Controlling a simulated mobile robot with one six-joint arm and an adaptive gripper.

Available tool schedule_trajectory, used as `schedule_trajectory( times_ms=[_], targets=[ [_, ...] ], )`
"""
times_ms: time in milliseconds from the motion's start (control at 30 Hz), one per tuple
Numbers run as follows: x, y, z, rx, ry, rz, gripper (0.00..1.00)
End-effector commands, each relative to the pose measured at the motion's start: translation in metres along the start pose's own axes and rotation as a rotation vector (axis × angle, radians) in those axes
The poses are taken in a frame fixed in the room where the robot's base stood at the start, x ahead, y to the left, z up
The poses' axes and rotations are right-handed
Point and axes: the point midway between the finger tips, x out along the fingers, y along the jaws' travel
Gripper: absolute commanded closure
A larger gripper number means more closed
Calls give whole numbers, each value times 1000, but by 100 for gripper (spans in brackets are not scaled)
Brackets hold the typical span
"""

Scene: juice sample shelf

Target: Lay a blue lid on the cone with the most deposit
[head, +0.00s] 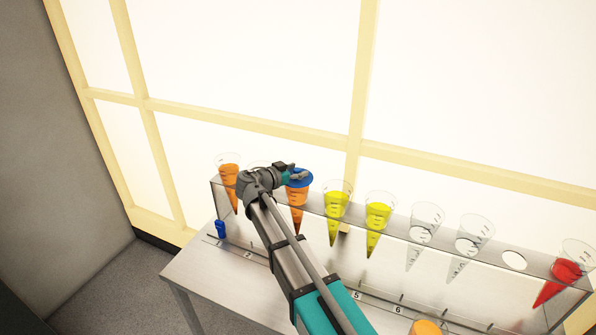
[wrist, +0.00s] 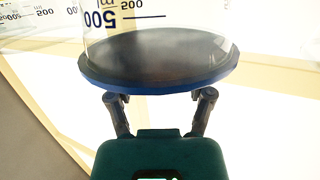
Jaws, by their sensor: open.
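A blue lid (head: 300,177) sits at the mouth of an orange-filled cone (head: 297,200) in the rack. The lid looks roughly level; whether it is fully seated cannot be told. In the wrist view the lid (wrist: 160,64) is a wide disc with a blue edge and dark face, with a clear graduated wall (wrist: 150,18) against it. My gripper (head: 287,173) is at the lid's left side. Its fingers (wrist: 160,103) are spread apart at the lid's near edge; whether they touch it is unclear. Deposit levels in the cones are too small to compare.
The rack (head: 400,222) also holds another orange cone (head: 229,172), two yellow cones (head: 336,208) (head: 377,217), two clear ones and a red one (head: 563,272). One hole (head: 514,260) is empty. A small blue object (head: 221,228) stands on the numbered bench. My arm hides part of the rack.

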Motion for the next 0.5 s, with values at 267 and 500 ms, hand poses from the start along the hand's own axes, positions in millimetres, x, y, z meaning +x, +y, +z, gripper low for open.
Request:
schedule_trajectory(
  times_ms=[267, 500],
  targets=[
    [-14, 0, -3, 0, 0, -1, 32],
    [-48, 0, -4, -1, 0, -3, 32]
  ],
)
